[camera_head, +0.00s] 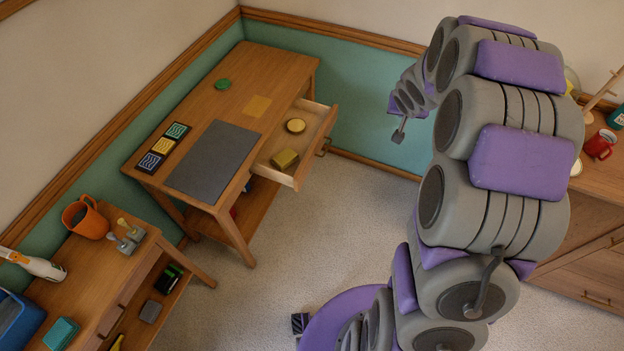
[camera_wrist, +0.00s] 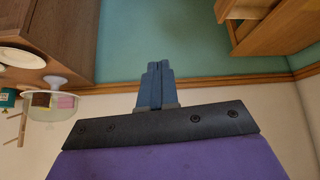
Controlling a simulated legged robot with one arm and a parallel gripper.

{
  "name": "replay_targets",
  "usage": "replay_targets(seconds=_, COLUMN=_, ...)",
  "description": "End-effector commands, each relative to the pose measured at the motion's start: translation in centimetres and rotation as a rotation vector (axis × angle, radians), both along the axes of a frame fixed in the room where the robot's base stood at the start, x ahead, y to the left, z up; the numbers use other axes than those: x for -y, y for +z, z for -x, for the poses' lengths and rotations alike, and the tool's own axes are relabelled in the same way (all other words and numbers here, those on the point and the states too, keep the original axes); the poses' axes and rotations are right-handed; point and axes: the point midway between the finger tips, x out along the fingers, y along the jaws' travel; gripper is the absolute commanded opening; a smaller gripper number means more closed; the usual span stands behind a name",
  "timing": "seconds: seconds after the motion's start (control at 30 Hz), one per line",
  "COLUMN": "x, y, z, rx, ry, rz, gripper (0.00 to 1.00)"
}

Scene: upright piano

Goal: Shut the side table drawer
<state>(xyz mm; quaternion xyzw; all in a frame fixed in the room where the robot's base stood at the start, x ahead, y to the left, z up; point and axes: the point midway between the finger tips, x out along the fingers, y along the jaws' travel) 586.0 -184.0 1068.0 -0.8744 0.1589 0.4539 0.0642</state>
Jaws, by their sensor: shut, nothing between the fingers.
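The wooden side table (camera_head: 252,75) stands against the green wall in the head view. Its drawer (camera_head: 318,136) is pulled out toward the right, with a dark handle (camera_head: 323,148) on its front. A round yellow tin (camera_head: 296,125) and a gold block (camera_head: 285,159) lie inside the drawer. My gripper (camera_head: 398,136) is to the right of the drawer front, apart from it. It is shut and empty, and its blue fingers (camera_wrist: 155,68) are together in the wrist view. The wrist view is upside down; wooden furniture (camera_wrist: 275,25) shows at its upper right, perhaps this table.
A grey mat (camera_head: 213,160) and a green disc (camera_head: 222,84) lie on the table top. A lower table (camera_head: 85,265) with an orange mug (camera_head: 86,218) stands at the lower left. A wooden cabinet (camera_head: 590,235) is at the right. Carpet (camera_head: 300,230) in front of the drawer is clear.

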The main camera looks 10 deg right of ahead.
Motion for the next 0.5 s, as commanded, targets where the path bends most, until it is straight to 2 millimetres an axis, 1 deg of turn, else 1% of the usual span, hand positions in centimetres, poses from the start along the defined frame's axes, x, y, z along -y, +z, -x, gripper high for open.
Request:
replay_targets(seconds=0.03, x=0.0, y=-1.8, z=-1.4, rx=0.020, ry=0.010, rz=-0.021, gripper=0.00)
replay_targets(seconds=0.2, x=-0.9, y=-6.0, z=-5.8, rx=0.117, ry=0.054, rz=-0.118, gripper=0.00)
replay_targets(seconds=0.3, x=-1.5, y=-9.0, z=-7.5, rx=0.155, ry=0.081, rz=-0.198, gripper=0.00)
replay_targets(seconds=0.4, x=-1.9, y=-12.2, z=-8.7, rx=0.187, ry=0.108, rz=-0.294, gripper=0.00)
replay_targets(seconds=0.5, x=-2.3, y=-15.5, z=-9.2, rx=0.210, ry=0.132, rz=-0.408, gripper=0.00)
